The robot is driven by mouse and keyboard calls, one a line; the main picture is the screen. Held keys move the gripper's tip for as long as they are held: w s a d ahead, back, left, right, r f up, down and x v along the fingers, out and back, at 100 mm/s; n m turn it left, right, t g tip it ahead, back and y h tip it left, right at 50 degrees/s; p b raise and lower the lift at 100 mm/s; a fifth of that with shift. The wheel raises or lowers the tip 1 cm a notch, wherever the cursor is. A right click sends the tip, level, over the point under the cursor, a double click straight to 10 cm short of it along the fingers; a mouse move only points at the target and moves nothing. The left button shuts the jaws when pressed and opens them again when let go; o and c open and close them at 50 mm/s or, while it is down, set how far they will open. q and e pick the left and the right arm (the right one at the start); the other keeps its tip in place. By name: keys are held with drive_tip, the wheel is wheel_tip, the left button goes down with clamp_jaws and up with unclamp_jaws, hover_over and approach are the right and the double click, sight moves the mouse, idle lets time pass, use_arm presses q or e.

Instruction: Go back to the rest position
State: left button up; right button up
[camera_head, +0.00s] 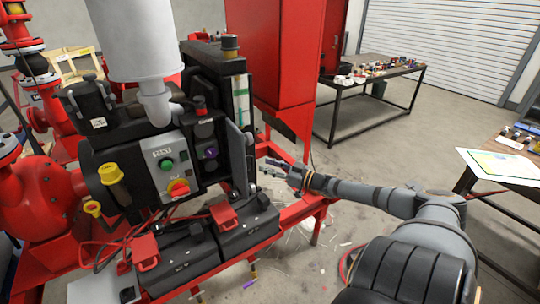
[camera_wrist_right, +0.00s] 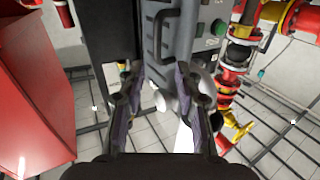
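My right gripper (camera_head: 274,168) is at the right side of the pump skid's control box, at the end of my grey right arm, which comes in from the lower right. In the right wrist view the two fingers of this gripper (camera_wrist_right: 160,78) stand apart with nothing held between them. The grey open door or handle plate (camera_wrist_right: 172,45) of the box lies beyond the fingertips. I cannot tell whether the fingers touch it. My left gripper is not in view.
The control panel (camera_head: 165,165) has a green button and a red-yellow knob. Black batteries (camera_head: 190,255) with red clamps sit on the red skid frame. A tall red cabinet (camera_head: 285,50) stands behind. A workbench (camera_head: 375,75) and a side table (camera_head: 500,165) stand right, with clear floor between.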

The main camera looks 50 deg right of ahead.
drive_tip(key=shift+s, duration=0.15)
idle(0.4)
drive_tip(key=s+d+f+m+g+h, duration=0.1)
drive_tip(key=s+d+f+h, duration=0.15)
drive_tip(key=f, duration=0.45)
drive_tip(key=s+d+f+m+g+h, duration=0.1)
drive_tip(key=s+d+f+h, duration=0.15)
drive_tip(key=f, duration=0.45)
drive_tip(key=s+d+f+m+g+h, duration=0.1)
drive_tip(key=s+d+f+h, duration=0.1)
drive_tip(key=s+f, duration=0.35)
drive_tip(key=s+a+f+m+g+h, duration=0.1)
drive_tip(key=s+a+f+g, duration=0.3)
drive_tip(key=f, duration=0.6)
drive_tip(key=s+a+f+g, duration=0.1)
drive_tip(key=s+f, duration=0.6)
drive_tip(key=f, duration=0.2)
drive_tip(key=s+a+f+g+y, duration=0.1)
drive_tip(key=s+a+f+g, duration=0.3)
drive_tip(key=s+a+f, duration=0.4)
drive_tip(key=s+a+f+n+g+y, duration=0.1)
drive_tip(key=s+a+f+g, duration=0.3)
drive_tip(key=s+a+f, duration=0.5)
drive_tip(key=s+a, duration=0.4)
drive_tip(key=a, duration=0.4)
drive_tip(key=shift+s+a+y, duration=0.25)
drive_tip(key=shift+s+y, duration=0.05)
drive_tip(key=shift+d, duration=0.1)
